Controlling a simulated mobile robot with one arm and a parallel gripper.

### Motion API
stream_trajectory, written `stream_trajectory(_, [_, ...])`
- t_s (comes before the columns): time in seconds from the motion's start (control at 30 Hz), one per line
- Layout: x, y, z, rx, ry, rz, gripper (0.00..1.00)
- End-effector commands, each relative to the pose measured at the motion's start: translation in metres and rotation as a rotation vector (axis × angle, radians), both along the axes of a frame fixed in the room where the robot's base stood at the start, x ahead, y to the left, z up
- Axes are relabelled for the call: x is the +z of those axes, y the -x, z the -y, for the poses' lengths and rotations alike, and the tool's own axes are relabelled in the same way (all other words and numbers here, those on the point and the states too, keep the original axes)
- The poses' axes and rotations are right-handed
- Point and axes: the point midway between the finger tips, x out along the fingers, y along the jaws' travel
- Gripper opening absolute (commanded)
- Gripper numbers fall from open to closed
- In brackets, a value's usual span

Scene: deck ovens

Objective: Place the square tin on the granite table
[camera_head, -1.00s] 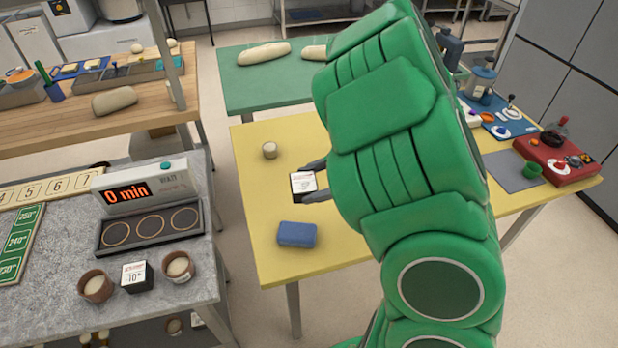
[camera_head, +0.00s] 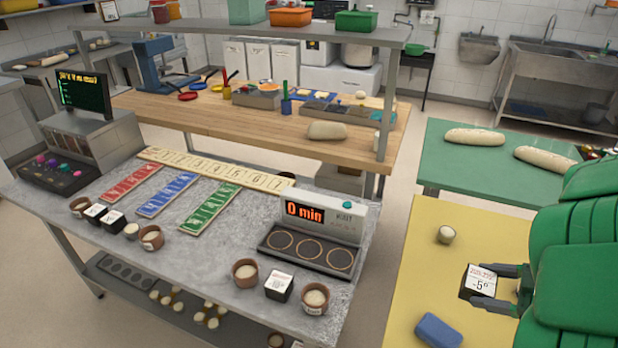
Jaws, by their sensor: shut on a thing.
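My gripper (camera_head: 484,286) is at the right, over the yellow table. It is shut on a small square black tin (camera_head: 466,286) whose white top label reads "-5°". The fingers lie on two sides of the tin and hide part of it. I cannot tell whether it touches the yellow table. The granite table (camera_head: 205,256) stands to the left, across a floor gap. A similar black tin (camera_head: 279,288) marked "10°" sits on it between two brown cups (camera_head: 245,272) (camera_head: 315,299).
A "0 min" timer unit (camera_head: 318,228) and coloured strips (camera_head: 208,211) occupy the granite table; bare stone shows between the strips and cups. A blue block (camera_head: 438,330) and pale ball (camera_head: 446,235) lie on the yellow table (camera_head: 412,285). A shelf post (camera_head: 385,120) rises behind.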

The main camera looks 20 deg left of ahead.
Motion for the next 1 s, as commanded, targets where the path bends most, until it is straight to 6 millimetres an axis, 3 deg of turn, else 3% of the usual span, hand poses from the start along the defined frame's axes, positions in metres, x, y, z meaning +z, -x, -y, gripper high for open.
stream_trajectory(0.2, [0.015,0.000,0.000,0.000,0.000,-0.001,0.11])
stream_trajectory(0.57, [0.008,-0.022,-0.016,0.060,-0.004,-0.010,0.11])
stream_trajectory(0.77, [0.003,-0.040,-0.030,0.107,-0.006,-0.019,0.11])
stream_trajectory(1.0, [-0.006,-0.078,-0.061,0.182,-0.006,-0.030,0.11])
